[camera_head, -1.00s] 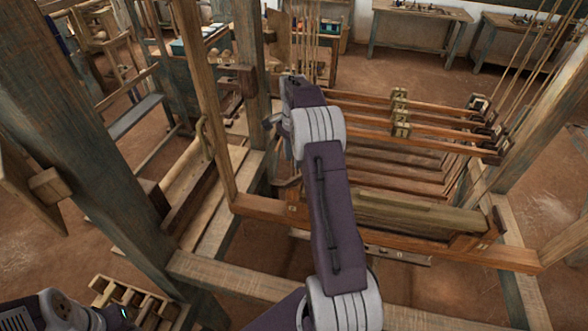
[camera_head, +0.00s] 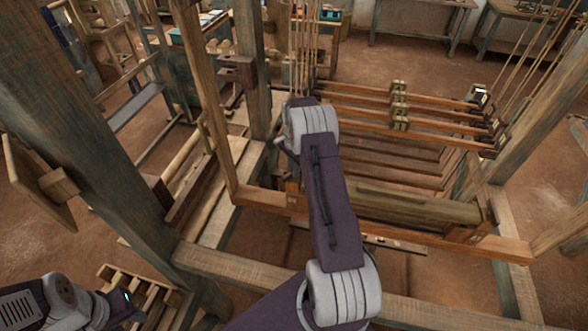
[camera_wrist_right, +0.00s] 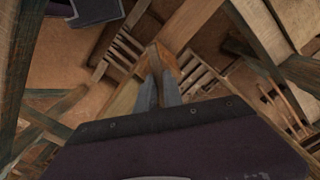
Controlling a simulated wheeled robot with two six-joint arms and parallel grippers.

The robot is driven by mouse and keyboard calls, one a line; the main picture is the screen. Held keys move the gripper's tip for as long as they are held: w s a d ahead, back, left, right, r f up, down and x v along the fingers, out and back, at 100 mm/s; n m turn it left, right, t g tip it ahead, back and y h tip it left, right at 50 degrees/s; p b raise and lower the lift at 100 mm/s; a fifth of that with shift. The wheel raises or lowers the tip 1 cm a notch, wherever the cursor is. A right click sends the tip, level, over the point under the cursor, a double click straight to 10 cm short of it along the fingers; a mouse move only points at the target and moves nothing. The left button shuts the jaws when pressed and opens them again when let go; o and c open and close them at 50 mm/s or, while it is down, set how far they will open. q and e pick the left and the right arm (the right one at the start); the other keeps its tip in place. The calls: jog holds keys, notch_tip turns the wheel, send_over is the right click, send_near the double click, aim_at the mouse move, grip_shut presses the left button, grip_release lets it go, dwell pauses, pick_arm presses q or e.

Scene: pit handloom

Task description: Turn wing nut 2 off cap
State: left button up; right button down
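My right arm crosses the middle of the head view and ends over the loom's left inner side. Its gripper is mostly hidden behind my own wrist there. In the right wrist view the two grey fingers of my right gripper (camera_wrist_right: 159,84) are close together. A wooden piece (camera_wrist_right: 158,56) shows at their tips; I cannot tell if they grip it. The long wooden beam (camera_head: 400,204), which may be the cap, lies right of my forearm. I cannot make out wing nut 2. My left gripper (camera_head: 128,308) is low at the left, its fingers unclear.
A thick loom post (camera_head: 85,130) stands at the left, and a front rail (camera_head: 225,263) crosses below my right arm. Harness bars (camera_head: 375,105) and cords hang behind the beam. A slotted wooden rack (camera_head: 150,292) is beside my left gripper.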

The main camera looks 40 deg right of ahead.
jog(key=shift+n, duration=0.3)
jog(key=n+b, duration=0.1)
jog(key=n, duration=0.1)
jog(key=shift+n+b, duration=0.3)
jog(key=shift+n, duration=0.1)
jog(key=shift+n+b, duration=0.4)
jog(key=shift+n, duration=1.5)
jog(key=shift+r, duration=0.1)
jog(key=c, duration=1.5)
grip_release()
jog(key=shift+o, duration=0.2)
